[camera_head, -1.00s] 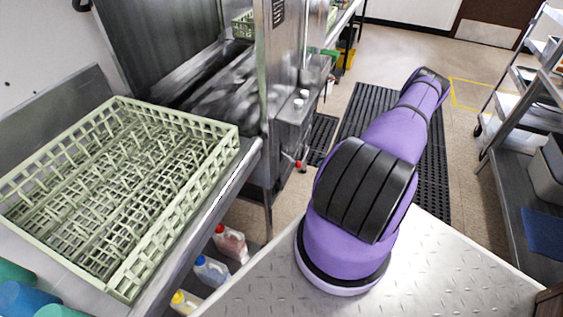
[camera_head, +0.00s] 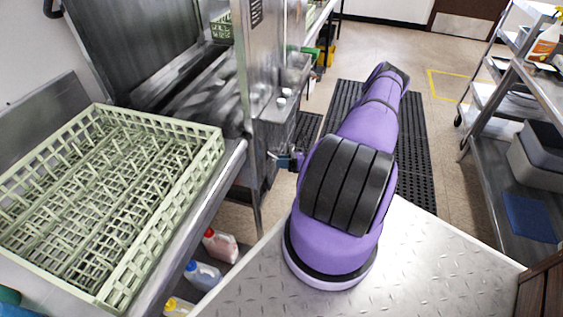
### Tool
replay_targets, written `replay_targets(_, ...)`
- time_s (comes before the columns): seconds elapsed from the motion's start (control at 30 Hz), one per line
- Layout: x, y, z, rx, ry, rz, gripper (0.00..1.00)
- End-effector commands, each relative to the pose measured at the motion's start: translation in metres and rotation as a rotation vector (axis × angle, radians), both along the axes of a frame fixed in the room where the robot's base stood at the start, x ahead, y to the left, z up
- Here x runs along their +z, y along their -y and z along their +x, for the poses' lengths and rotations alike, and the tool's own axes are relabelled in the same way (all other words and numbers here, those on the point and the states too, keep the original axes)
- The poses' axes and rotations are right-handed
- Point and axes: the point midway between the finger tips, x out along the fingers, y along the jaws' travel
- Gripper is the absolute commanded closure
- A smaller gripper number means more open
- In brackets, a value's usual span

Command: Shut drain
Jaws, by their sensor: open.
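The dishwashing machine (camera_head: 243,70) stands at the left of centre with its hood open. My purple arm reaches forward from the metal deck. The end of my gripper (camera_head: 284,159) shows as a small dark shape left of the arm, at the machine's lower front corner. It is open. It is at the place where the small red drain handle showed earlier. The handle is now hidden, and I cannot tell whether the fingers touch it or how it is turned.
A pale green dish rack (camera_head: 110,200) sits on the steel counter at left. Bottles, one with a red liquid (camera_head: 220,246), stand below it. A black floor mat (camera_head: 412,160) lies beyond my arm. A steel shelf cart (camera_head: 500,150) stands at right.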

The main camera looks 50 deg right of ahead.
Motion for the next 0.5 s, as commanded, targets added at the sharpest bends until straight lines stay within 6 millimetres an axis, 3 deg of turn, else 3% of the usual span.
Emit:
replay_targets(0.2,0.0,-0.0003,0.0003,0.0,0.0,0.0,0.49)
replay_targets(0.43,0.0,-0.0002,0.0001,0.0,0.0,0.0,1.0)
replay_targets(0.5,0.0,-0.0002,0.0001,0.0,-0.001,0.001,1.0)
